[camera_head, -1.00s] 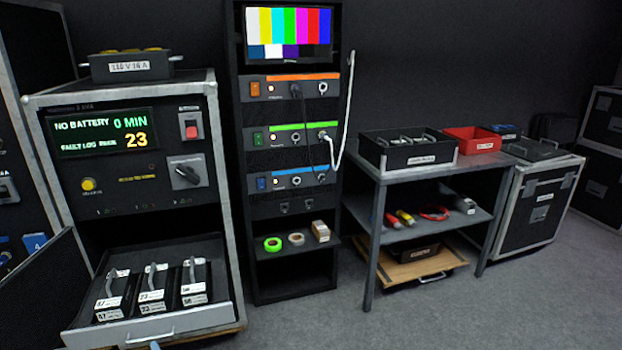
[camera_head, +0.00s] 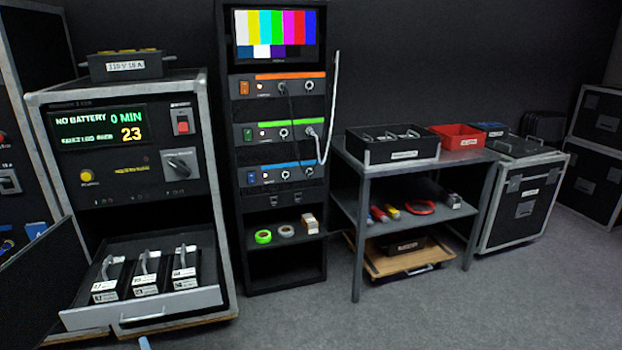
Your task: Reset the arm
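Only a small pale blue tip, which I take to be my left gripper (camera_head: 144,343), shows at the bottom edge below the open drawer (camera_head: 150,310). The rest of it is out of frame, so I cannot see whether it is open or holds anything. My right gripper is not in view. Several black battery packs with handles and white labels (camera_head: 146,278) stand in the drawer. The cabinet's display (camera_head: 98,128) above reads "NO BATTERY 0 MIN" and 23.
A rack (camera_head: 285,215) with colour-striped units, cables and tape rolls stands in the middle. A metal table (camera_head: 450,166) bears a black bin (camera_head: 395,152) and a red bin (camera_head: 460,138). A flight case (camera_head: 520,205) stands at right. The front floor (camera_head: 450,310) is clear.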

